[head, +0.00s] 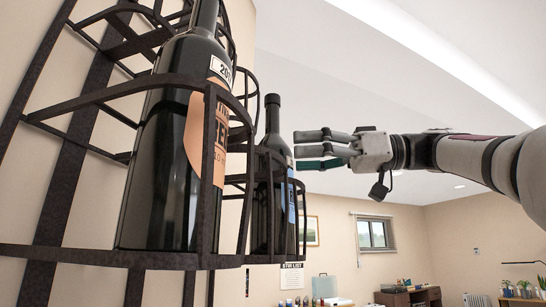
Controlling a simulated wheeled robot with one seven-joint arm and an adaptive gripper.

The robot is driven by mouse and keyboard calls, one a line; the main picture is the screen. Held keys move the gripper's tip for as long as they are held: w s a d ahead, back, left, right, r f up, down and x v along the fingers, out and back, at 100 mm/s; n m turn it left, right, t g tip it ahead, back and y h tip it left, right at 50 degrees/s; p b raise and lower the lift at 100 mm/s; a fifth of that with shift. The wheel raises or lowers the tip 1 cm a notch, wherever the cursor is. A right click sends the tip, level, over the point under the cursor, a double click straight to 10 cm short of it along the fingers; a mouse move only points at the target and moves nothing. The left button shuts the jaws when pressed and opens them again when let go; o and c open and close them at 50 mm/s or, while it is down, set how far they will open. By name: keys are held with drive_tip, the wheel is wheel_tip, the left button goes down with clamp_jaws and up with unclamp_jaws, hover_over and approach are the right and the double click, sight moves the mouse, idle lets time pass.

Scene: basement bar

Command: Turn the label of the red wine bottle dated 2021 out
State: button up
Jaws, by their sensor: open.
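A large dark wine bottle (170,150) stands upright in the near holder of a black metal wall rack (60,255). Its orange label (205,130) faces right and shows only in part. A white date tag above it begins with "20"; I cannot read the rest. A second dark bottle (262,190) stands farther back in another holder, with a blue label partly showing on its right side; no date is readable there. My gripper (298,150) is open and empty, its fingers pointing left, to the right of the farther bottle's neck and apparently apart from both bottles.
The rack's curved bars cross in front of both bottles. The rack is against a beige wall at left. Open air lies right of the bottles around my arm. A window (374,233), a wooden cabinet (408,297) and plants (524,289) are far behind.

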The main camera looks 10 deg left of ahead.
drive_tip(key=d+p, duration=0.1)
drive_tip(key=d, duration=0.5)
idle(0.7)
